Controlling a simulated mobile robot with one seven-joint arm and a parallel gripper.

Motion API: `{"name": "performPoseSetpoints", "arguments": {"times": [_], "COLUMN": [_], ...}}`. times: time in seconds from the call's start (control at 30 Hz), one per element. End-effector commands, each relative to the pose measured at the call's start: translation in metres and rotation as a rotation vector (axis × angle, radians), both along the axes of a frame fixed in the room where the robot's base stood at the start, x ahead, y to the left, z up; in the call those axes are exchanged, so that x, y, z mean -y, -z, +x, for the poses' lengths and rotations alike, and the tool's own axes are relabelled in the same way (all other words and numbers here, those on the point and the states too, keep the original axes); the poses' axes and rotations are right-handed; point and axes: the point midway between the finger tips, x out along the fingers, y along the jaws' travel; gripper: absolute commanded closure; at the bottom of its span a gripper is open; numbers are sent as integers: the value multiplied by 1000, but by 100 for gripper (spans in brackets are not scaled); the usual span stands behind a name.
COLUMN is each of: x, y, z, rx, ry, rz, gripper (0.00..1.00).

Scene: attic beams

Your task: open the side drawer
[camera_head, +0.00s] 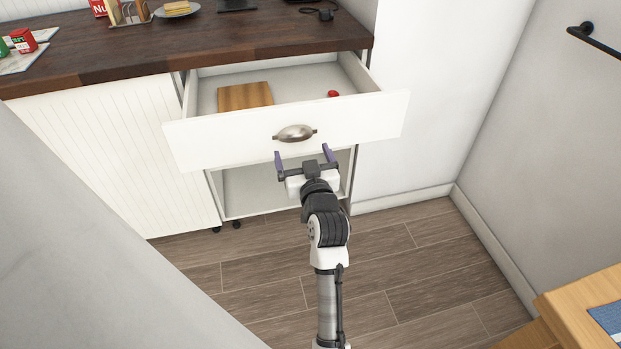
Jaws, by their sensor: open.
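The white drawer (365,122) is pulled well out from under the dark wooden counter. Its inside shows, with a wooden board (245,96) at the left and a small red object (333,94) towards the right. A metal cup-shaped handle (295,133) sits at the middle of the drawer front. My gripper (303,155) is open and empty in front of the drawer, just below the handle in the picture. Its two purple-tipped fingers point towards the drawer front, and I see nothing between them. I cannot tell whether a finger touches the front.
Below the drawer is an open cabinet space (255,190). A white ribbed panel (110,150) is to the left. The dark counter (200,45) carries a plate and small items. A wooden table corner (585,305) is at lower right. The plank floor (420,265) is clear.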

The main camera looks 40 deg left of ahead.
Motion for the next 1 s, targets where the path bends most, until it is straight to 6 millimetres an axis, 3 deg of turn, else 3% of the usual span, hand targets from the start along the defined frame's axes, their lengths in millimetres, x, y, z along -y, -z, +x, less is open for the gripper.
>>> {"name": "performPoseSetpoints", "arguments": {"times": [0.2, 0.4, 1.0], "x": [39, 61, 67], "y": [3, 2, 0], "z": [-33, -51, -57], "rx": [-3, -1, 0], "ry": [2, 1, 0], "rz": [1, 0, 0], "gripper": [5, 5, 5]}}
